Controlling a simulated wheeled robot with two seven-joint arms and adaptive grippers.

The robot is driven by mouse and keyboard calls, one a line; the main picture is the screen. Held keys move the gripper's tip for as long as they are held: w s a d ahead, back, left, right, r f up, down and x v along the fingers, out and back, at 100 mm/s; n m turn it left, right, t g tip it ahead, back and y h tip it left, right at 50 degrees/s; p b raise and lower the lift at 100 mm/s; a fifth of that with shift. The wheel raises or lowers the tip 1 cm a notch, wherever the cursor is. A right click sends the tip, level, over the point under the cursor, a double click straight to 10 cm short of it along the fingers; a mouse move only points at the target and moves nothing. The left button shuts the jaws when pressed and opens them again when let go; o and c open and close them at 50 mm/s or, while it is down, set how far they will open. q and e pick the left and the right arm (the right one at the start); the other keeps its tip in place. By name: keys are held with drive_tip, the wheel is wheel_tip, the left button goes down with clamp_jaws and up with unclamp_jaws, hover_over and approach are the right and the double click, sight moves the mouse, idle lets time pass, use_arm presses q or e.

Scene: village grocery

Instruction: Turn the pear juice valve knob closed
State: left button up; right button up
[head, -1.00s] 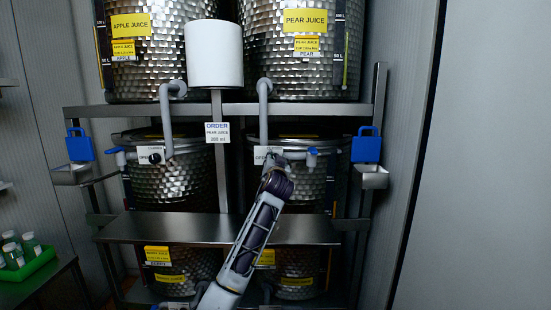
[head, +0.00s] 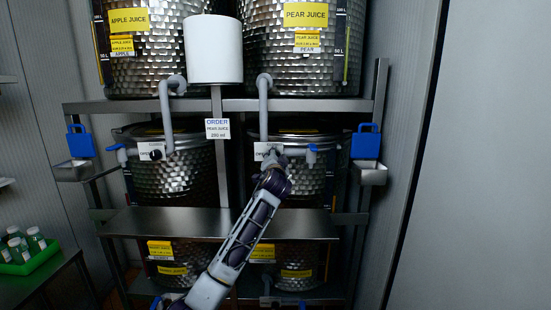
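The pear juice tank (head: 300,68) stands on the upper right of the rack, with a yellow PEAR JUICE label (head: 306,15). A grey pipe (head: 263,105) runs down from it to the pear juice valve, which has a white plate (head: 261,152) and a blue-tipped spout (head: 312,149). My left gripper (head: 273,158) is at this valve, just below and right of the plate. The valve knob is hidden behind the gripper and wrist, so I cannot see its angle or whether the fingers are closed on it. My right gripper is not in view.
The apple valve's black knob (head: 156,154) is on the left. A steel shelf (head: 180,222) crosses below the valves, behind my forearm. A paper roll (head: 213,48) and an ORDER sign (head: 217,128) are between the pipes. A green tray (head: 32,260) with bottles is at lower left.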

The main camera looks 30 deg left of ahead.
use_arm(q)
drive_tip(key=o, duration=1)
drive_tip(key=shift+s, duration=0.1)
drive_tip(key=v, duration=1.1)
drive_tip(key=shift+s+d, duration=0.3)
drive_tip(key=shift+f, duration=0.1)
